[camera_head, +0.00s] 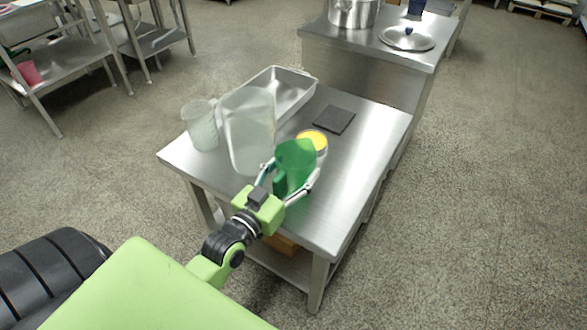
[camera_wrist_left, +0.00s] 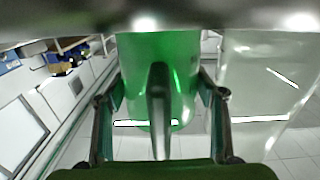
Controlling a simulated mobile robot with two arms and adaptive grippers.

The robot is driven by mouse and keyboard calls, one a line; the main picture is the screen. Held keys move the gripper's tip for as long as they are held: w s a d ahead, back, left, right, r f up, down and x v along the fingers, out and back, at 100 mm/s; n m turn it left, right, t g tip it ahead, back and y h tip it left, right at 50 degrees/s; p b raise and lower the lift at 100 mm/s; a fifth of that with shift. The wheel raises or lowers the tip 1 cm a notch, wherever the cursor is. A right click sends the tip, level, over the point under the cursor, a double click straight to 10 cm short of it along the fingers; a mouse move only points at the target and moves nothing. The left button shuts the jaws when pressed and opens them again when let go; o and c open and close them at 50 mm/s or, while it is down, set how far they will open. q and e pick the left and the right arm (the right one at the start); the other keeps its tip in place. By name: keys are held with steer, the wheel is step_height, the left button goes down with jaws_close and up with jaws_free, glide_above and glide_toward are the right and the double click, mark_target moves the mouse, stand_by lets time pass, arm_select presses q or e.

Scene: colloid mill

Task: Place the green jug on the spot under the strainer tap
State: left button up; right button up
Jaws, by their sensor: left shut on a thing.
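The green jug (camera_head: 295,163) is in my left gripper (camera_head: 290,180), over the near part of the steel table in the head view. The gripper's fingers are on both sides of it. I cannot tell whether its base touches the table. In the left wrist view the green jug (camera_wrist_left: 135,75) stands between the two fingers of my left gripper (camera_wrist_left: 160,110), with its handle toward the camera. My right gripper is not in view. I see no strainer tap for certain in either view.
The steel table (camera_head: 370,125) bears a tall clear container (camera_head: 249,125) left of the jug, a clear measuring jug (camera_head: 201,125), a metal tray (camera_head: 290,90), a dark mat (camera_head: 334,119) and a yellow-topped round thing (camera_head: 314,140). The table's right side is clear. A pot (camera_head: 353,12) and lid (camera_head: 407,38) are farther back.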

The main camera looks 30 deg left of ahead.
arm_select(q)
steer(key=shift+f, duration=0.1)
steer(key=o, duration=1.3)
steer(key=shift+c, duration=0.2)
